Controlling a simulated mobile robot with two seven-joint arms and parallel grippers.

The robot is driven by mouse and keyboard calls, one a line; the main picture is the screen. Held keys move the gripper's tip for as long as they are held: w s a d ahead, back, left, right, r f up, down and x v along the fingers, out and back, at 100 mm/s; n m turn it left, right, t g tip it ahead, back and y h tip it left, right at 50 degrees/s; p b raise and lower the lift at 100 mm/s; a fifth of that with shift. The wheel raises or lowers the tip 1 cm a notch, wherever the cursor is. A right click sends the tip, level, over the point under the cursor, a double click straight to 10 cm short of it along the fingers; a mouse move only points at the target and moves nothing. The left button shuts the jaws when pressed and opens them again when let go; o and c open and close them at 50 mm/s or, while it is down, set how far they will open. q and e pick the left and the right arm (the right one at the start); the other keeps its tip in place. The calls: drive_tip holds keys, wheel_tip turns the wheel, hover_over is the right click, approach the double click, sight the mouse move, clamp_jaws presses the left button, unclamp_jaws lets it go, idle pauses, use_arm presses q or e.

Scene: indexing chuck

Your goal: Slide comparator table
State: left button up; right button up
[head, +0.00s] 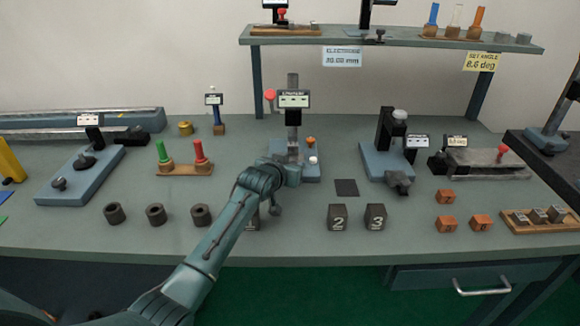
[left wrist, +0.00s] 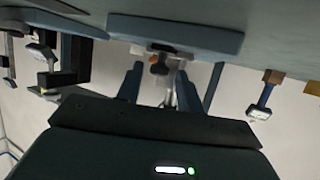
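The upright instrument in the middle, likely the comparator, has a blue-grey base (head: 310,172), a tall column (head: 292,90), a display (head: 293,99) and a red ball knob (head: 270,95). A white knob (head: 313,160) and an orange knob (head: 310,141) show low on its right. My left gripper (head: 291,174) is at the front left of this base and hides part of it. In the left wrist view, which is upside down, the left gripper's fingers (left wrist: 172,82) are apart, with the instrument's base (left wrist: 175,34) beyond them. I cannot tell whether they touch it. My right gripper is out of view.
Numbered dark blocks (head: 338,217) and a dark square pad (head: 346,187) lie right of my arm. Dark rings (head: 156,213) lie left of it. Another blue-based instrument (head: 387,161) stands to the right. A raised shelf (head: 390,38) spans the back.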

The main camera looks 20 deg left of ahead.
use_arm(q)
drive_tip(key=shift+o, duration=0.3)
drive_tip(key=shift+s, duration=0.15)
drive_tip(key=v, duration=1.3)
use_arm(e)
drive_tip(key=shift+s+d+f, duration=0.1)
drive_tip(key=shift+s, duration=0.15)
use_arm(q)
drive_tip(key=shift+a+r, duration=0.1)
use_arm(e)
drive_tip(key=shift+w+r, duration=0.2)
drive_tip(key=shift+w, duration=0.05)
